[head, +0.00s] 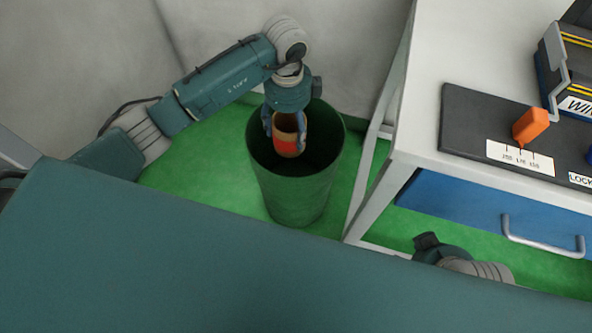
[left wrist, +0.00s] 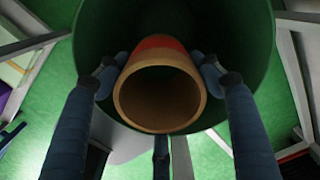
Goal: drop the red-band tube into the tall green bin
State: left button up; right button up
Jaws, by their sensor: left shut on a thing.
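The red-band tube (head: 286,146) is a tan, open-ended cylinder with a red band. My left gripper (head: 285,124) is shut on it and holds it upright at the mouth of the tall green bin (head: 292,197). In the head view the tube lies within the outline of the bin's opening. In the left wrist view the tube's open end (left wrist: 122,96) faces the camera between the fingers, with the red band (left wrist: 158,43) beyond. The bin's dark green wall (left wrist: 240,35) surrounds its far part. The bin's bottom is hidden. My right gripper's fingers do not show; only part of that arm is visible low on the right.
A white table (head: 428,70) with a blue drawer (head: 470,205) stands right of the bin, its leg close to the rim. A dark panel with an orange lever (head: 530,126) and a black case (head: 565,75) are on top. Green floor (head: 195,180) is clear left of the bin.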

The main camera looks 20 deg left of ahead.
pick_arm(q)
jog(key=o, duration=1.3)
notch_tip(320, 180, up, 12)
